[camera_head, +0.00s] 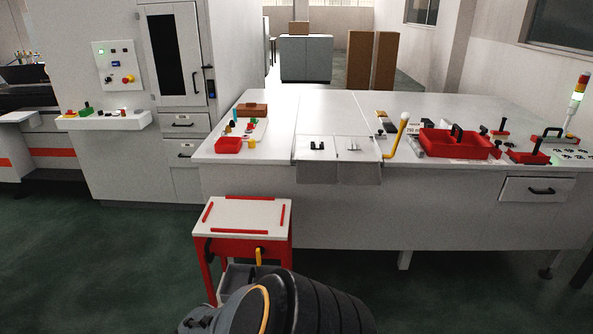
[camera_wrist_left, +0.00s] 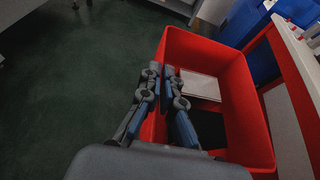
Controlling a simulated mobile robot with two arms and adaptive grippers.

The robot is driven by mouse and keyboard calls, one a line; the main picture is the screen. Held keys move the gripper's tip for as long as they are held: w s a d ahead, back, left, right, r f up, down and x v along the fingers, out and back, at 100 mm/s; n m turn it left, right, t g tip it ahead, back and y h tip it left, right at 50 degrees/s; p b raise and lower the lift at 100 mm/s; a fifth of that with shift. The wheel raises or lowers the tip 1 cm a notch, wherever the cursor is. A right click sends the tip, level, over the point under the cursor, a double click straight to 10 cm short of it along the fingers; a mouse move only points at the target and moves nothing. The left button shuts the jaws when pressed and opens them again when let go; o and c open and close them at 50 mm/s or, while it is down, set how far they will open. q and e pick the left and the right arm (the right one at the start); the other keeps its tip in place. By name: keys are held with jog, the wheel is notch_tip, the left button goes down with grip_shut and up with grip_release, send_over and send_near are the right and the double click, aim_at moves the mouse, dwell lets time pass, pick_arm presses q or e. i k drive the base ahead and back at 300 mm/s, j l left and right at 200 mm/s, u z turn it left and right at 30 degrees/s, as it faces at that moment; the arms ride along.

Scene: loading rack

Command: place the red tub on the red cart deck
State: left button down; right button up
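In the left wrist view a large open red tub (camera_wrist_left: 241,108) fills the right half, with a pale flat piece (camera_wrist_left: 199,86) and a dark area inside. My left gripper (camera_wrist_left: 160,72) straddles the tub's left wall, one finger outside and one inside, and appears closed on it. The tub in this grip cannot be picked out in the head view. The red cart deck (camera_head: 243,216) is a white top with red strips on red legs, in the lower left of the head view. The strip-framed area is empty. My right gripper is not seen.
A long white workbench (camera_head: 330,220) stands behind the cart. It bears a small red bin (camera_head: 228,145), a larger red tray (camera_head: 437,146) and a yellow lever (camera_head: 398,136). Blue containers (camera_wrist_left: 249,22) and a red-edged white surface (camera_wrist_left: 291,128) are beside the tub.

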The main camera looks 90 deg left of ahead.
aim_at(246, 214)
jog(key=j+u, duration=0.3)
jog(key=u, duration=0.15)
jog(key=j+u, duration=0.25)
jog(key=u, duration=0.2)
jog(key=j+u, duration=0.3)
jog(key=u, duration=0.15)
jog(key=i+j+u, duration=0.1)
jog(key=j+u, duration=0.15)
jog(key=u, duration=0.2)
jog(key=i+j+u, duration=0.2)
jog(key=i+j, duration=0.25)
jog(key=j, duration=0.25)
jog(key=i+j+u, duration=0.25)
jog(key=i+j, duration=0.25)
jog(key=j, duration=0.15)
